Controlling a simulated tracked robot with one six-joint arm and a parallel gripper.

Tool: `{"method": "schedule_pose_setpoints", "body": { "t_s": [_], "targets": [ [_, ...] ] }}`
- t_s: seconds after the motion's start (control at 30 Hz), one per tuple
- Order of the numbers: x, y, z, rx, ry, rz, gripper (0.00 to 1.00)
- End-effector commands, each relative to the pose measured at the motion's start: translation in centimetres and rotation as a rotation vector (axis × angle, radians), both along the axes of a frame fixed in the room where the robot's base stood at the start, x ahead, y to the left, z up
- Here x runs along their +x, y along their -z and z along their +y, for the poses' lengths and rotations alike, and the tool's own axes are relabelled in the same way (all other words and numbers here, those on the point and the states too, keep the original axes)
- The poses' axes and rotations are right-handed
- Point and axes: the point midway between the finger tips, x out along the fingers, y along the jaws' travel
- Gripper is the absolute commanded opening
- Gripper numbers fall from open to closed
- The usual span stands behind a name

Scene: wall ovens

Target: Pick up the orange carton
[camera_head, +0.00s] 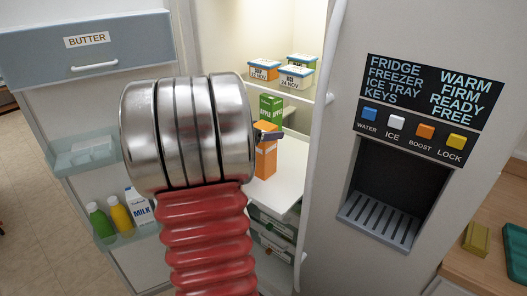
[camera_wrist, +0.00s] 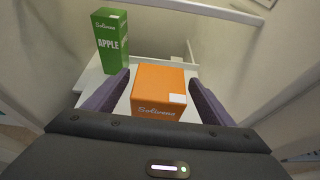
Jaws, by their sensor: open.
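The orange carton (camera_head: 266,160) stands upright on a white shelf inside the open fridge, partly hidden behind my arm in the head view. In the wrist view the orange carton (camera_wrist: 160,92) sits between the two purple fingers of my gripper (camera_wrist: 159,98). The fingers are open, one to each side of it, with a narrow gap visible on each side. In the head view, one dark finger of my gripper (camera_head: 270,136) shows in front of the carton's upper part; the rest is hidden by my arm.
A green apple carton (camera_wrist: 109,42) stands behind and left of the orange one. Lidded tubs (camera_head: 297,76) sit on the shelf above. The open door (camera_head: 95,150) at left holds bottles and a milk carton (camera_head: 139,206). The fridge's dispenser panel (camera_head: 400,150) is at right.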

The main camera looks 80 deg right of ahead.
Motion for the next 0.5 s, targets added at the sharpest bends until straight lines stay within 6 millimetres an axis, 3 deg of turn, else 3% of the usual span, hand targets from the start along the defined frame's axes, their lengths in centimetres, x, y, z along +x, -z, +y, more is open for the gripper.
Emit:
{"method": "schedule_pose_setpoints", "body": {
  "t_s": [0.5],
  "targets": [
    [-0.02, 0.05, -0.05, 0.000, 0.000, 0.000, 0.77]
  ]
}}
